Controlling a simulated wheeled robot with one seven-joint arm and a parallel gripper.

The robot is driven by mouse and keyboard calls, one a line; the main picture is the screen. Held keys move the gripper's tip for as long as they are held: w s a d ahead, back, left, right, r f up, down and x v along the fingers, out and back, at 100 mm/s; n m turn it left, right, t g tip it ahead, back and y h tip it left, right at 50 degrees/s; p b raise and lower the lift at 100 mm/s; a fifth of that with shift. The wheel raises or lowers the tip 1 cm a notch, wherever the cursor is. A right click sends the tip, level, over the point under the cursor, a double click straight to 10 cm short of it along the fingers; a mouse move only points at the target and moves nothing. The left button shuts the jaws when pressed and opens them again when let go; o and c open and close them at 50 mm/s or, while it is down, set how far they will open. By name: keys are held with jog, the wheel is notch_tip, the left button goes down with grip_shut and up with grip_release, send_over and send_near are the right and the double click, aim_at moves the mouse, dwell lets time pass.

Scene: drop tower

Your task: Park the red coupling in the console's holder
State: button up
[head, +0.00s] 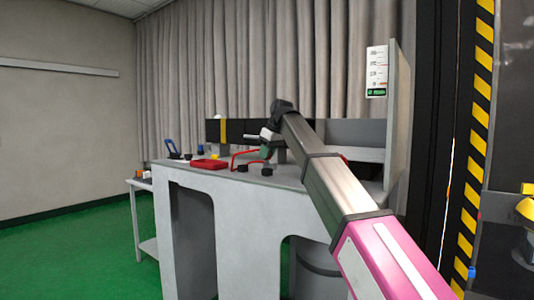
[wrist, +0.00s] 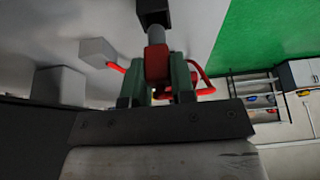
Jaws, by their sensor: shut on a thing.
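The red coupling (wrist: 156,64) is between the green fingers of my gripper (wrist: 157,82) in the wrist view, and the gripper is shut on it. A grey cylinder and a black block extend beyond it, toward the top of that view. A red hose (wrist: 204,74) curves behind the fingers. In the head view my gripper (head: 267,143) is low over the grey console (head: 230,184), with the red hose (head: 246,154) beside it. The coupling is not clear there. I cannot tell which part is the holder, or whether the coupling touches it.
A red tray (head: 209,164) lies on the console top, left of my gripper. A dark panel with a yellow strip (head: 223,131) stands behind. A tall grey side panel (head: 398,120) rises at the right. A small side table (head: 143,184) stands at the left over open green floor.

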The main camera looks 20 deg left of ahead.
jog(key=shift+f, duration=0.2)
jog(key=shift+f, duration=1.15)
jog(key=shift+f, duration=0.25)
jog(key=o, duration=0.8)
jog(key=v, duration=1)
jog(key=shift+s+d+r, duration=0.1)
jog(key=shift+d+r, duration=0.1)
jog(key=shift+r, duration=0.15)
